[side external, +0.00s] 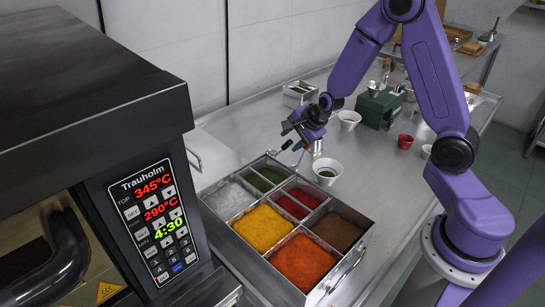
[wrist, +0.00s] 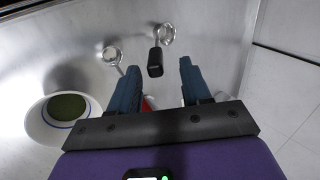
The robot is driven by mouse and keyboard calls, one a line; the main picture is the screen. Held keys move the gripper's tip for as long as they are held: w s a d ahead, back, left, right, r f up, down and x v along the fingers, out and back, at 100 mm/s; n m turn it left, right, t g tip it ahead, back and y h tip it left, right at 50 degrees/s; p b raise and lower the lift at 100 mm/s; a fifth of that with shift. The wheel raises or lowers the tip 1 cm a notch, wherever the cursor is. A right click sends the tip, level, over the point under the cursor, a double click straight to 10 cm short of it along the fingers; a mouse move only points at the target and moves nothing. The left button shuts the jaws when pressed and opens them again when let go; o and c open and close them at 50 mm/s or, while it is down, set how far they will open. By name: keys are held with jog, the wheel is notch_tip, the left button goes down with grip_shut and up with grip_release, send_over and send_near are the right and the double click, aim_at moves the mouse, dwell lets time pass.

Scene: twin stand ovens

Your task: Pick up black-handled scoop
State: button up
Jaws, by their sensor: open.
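The black-handled scoop shows in the wrist view, with its black handle (wrist: 155,62) pointing toward me and a round metal end (wrist: 166,34) beyond it. My gripper (wrist: 157,75) is open, with one blue finger on each side of the handle's line. The handle lies between the fingertips in the picture, with clear gaps on both sides; its depth relative to them is hard to tell. In the side view, my gripper (side external: 295,134) is low over the back edge of the spice container, and the scoop is too small there to make out surely.
A second metal utensil (wrist: 112,56) is left of the scoop. A white bowl with green contents (wrist: 67,107) also stands beside the spice container (side external: 352,262). An oven (side external: 90,130) fills the left. A green box (side external: 380,108) and red cup (side external: 405,141) stand behind.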

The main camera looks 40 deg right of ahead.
aim_at(286, 147)
jog(key=shift+x, duration=2.75)
jog(key=shift+s+f, duration=0.1)
jog(key=shift+s, duration=0.1)
grip_shut()
